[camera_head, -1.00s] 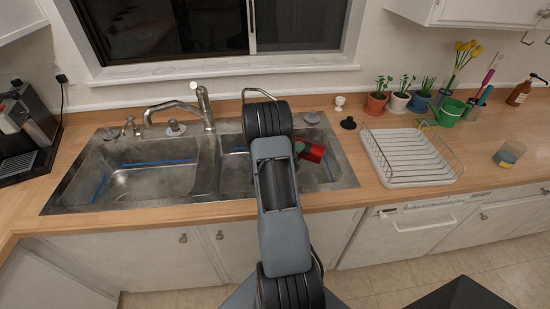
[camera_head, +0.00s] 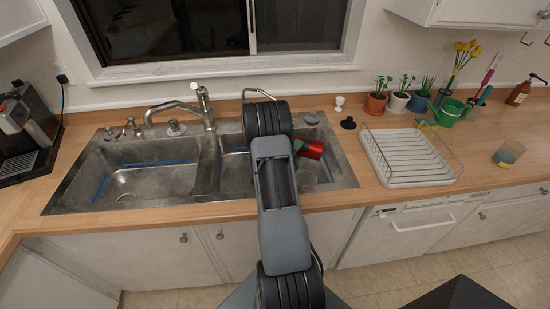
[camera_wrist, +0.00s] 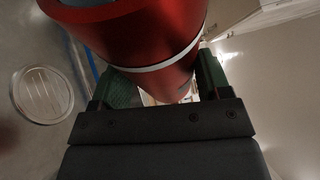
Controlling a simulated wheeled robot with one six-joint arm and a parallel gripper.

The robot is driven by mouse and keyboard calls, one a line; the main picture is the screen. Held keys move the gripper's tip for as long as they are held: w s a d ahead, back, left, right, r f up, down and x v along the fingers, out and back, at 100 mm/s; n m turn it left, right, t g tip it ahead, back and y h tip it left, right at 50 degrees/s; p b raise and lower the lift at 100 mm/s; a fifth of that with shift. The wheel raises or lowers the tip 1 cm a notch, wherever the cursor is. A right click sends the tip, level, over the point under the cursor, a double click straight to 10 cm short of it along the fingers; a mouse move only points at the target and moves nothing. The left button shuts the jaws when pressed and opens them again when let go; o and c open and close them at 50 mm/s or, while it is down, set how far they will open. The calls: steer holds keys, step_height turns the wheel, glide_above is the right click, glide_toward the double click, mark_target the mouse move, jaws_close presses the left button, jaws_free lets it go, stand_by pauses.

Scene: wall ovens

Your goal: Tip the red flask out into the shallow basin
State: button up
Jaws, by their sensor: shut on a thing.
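The red flask (camera_head: 312,149) is held over the right sink basin (camera_head: 236,176), lying tilted well over toward the right. My gripper (camera_head: 299,146) is shut on it, with green fingers either side. In the wrist view the red flask (camera_wrist: 135,32) fills the top, with a pale band around it and part of its grey opening at the upper left edge. My gripper (camera_wrist: 165,82) grips it near the band. Whether anything is pouring out cannot be seen. The left sink basin (camera_head: 160,178) is larger; I cannot tell which basin is shallower.
A faucet (camera_head: 205,108) stands behind the sink. A white dish rack (camera_head: 410,181) is on the counter to the right, with potted plants (camera_head: 376,103) behind it. A round drain (camera_wrist: 42,93) shows in the wrist view. My arm hides part of the right basin.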

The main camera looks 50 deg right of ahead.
steer(key=shift+w+a+r+n+h+p, duration=0.15)
steer(key=shift+r+n+h+p, duration=0.15)
steer(key=shift+n, duration=0.2)
steer(key=shift+w+d+r+n+h+p, duration=0.1)
steer(key=shift+r+n+p, duration=0.1)
steer(key=shift+r+n, duration=0.25)
stand_by(0.6)
steer(key=f+m+b, duration=0.1)
steer(key=f+m+y+b, duration=0.1)
steer(key=f+m, duration=0.1)
steer(key=shift+s, duration=0.35)
steer(key=shift+s+d+f+m+y, duration=0.15)
steer(key=shift+s+d+m+y, duration=0.2)
steer(key=shift+m, duration=0.2)
steer(key=shift+s+f+m+b, duration=0.15)
steer(key=shift+f+m+b, duration=0.1)
steer(key=shift+m+b, duration=0.1)
steer(key=shift+r+m+y, duration=0.15)
steer(key=shift+m+y, duration=0.3)
steer(key=shift+m, duration=0.3)
steer(key=f+m+t+y+b, duration=0.1)
steer(key=m+b, duration=0.2)
steer(key=b, duration=0.1)
steer(key=f+m+t+y+b, duration=0.1)
steer(key=m+y+b, duration=0.1)
steer(key=m+b, duration=0.1)
steer(key=s+f+m+t+y+b, duration=0.1)
steer(key=m+b, duration=0.2)
steer(key=b, duration=0.1)
steer(key=shift+d+b, duration=0.3)
